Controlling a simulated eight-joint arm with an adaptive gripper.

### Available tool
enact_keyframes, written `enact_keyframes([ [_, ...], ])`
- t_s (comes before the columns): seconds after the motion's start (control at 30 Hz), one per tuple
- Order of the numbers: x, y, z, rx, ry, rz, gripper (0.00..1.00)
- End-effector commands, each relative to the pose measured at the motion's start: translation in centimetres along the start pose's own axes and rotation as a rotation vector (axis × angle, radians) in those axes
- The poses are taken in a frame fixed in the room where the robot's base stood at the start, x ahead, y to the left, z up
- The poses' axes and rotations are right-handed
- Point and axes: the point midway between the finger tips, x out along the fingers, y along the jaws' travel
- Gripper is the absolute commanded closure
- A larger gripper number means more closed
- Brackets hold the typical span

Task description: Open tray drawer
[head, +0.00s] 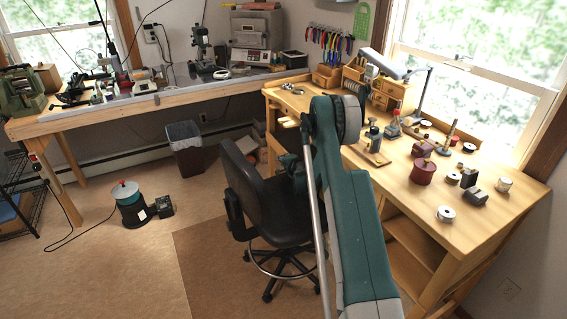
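A wooden workbench (470,200) stands at the right of the head view, under the window. Its front below the top is largely hidden behind my teal arm, which rises from the bottom edge toward the bench. Light wooden drawer-like parts (286,122) show under the bench top at its left end, small in the picture. I cannot tell which part is the tray drawer, or how far it is open. My gripper does not show; the far end of my arm is near the bench's front edge, left of its middle.
A black office chair (262,190) stands close to the bench front, beside my arm. Jars and tools, including a dark red pot (424,171), stand on the bench top. A dark bin (186,146) stands at the back.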

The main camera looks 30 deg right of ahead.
Motion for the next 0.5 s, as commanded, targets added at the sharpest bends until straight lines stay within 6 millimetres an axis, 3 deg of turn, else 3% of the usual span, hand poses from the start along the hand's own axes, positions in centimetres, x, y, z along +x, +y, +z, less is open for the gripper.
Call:
enact_keyframes([
  [0.5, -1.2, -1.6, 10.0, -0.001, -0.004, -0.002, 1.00],
])
